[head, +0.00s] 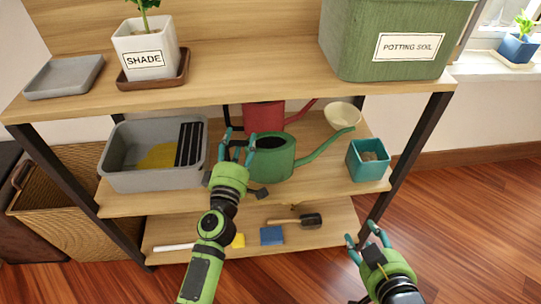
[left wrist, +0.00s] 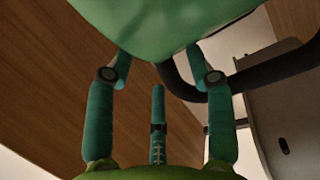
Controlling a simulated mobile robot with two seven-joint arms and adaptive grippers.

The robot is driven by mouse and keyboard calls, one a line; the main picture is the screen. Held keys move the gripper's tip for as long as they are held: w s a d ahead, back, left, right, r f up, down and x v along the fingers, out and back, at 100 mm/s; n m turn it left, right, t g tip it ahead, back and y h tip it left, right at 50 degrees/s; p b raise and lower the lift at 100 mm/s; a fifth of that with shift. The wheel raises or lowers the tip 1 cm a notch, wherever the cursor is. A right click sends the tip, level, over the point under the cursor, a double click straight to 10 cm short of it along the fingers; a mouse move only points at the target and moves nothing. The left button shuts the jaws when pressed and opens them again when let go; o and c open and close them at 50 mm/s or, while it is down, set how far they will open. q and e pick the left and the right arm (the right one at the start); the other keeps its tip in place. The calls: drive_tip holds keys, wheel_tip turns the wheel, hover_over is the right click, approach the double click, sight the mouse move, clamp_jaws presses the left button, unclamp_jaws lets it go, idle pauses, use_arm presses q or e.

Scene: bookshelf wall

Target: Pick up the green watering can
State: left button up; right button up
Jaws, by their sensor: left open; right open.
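The green watering can (head: 278,160) stands on the middle shelf, its spout pointing right. My left gripper (head: 238,147) is open at the can's left side and overlaps it in the head view. In the left wrist view, the can's green body (left wrist: 160,22) fills the top, just beyond my open left fingers (left wrist: 158,62). A dark curved handle (left wrist: 265,75) runs past the right finger there. I cannot tell whether the fingers touch the can. My right gripper (head: 363,233) is open and empty, low in front of the shelf's right end.
A grey bin (head: 120,178) stands left of the can. A red watering can (head: 262,115) and a cream bowl (head: 342,115) are behind it; a teal pot (head: 366,170) is at right. The upper shelf (head: 220,75) overhangs. A mallet (head: 310,221) lies below.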

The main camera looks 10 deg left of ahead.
use_arm(q)
drive_tip(key=shift+w, duration=0.45)
clamp_jaws()
drive_tip(key=shift+r, duration=0.15)
